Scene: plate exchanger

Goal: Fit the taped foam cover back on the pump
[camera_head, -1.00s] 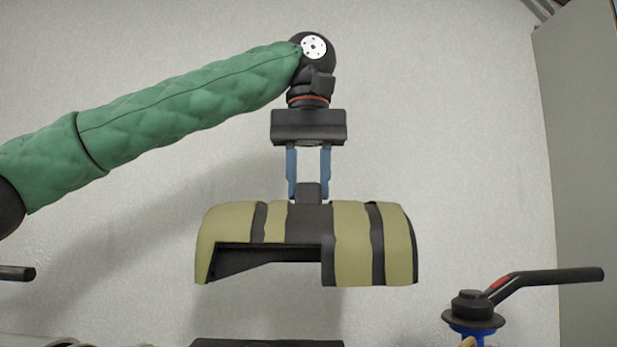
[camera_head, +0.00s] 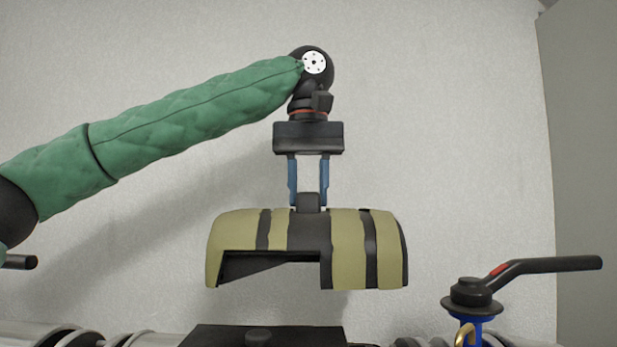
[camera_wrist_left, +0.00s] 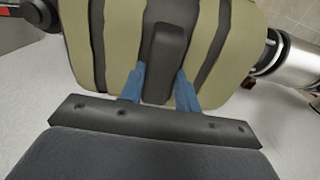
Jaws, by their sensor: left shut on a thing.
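The foam cover (camera_head: 350,245) is a yellow-olive shell with dark tape bands and an open notch low on its left side. My left gripper (camera_head: 308,203) is shut on the dark grip block on top of the cover and holds it level in the air. In the left wrist view the blue fingers (camera_wrist_left: 160,85) lie on either side of the dark block, with the cover (camera_wrist_left: 118,45) beyond. Below the cover a dark block-like top with a knob (camera_head: 262,337), perhaps the pump's, shows at the bottom edge; the rest is out of frame. My right gripper is not in view.
A black-handled valve (camera_head: 545,265) with a blue body stands at the right. Silver pipework (camera_head: 60,338) runs along the bottom left. Another dark handle end (camera_head: 20,262) shows at the left edge. A pale wall lies behind, with a grey panel (camera_head: 585,150) at the right.

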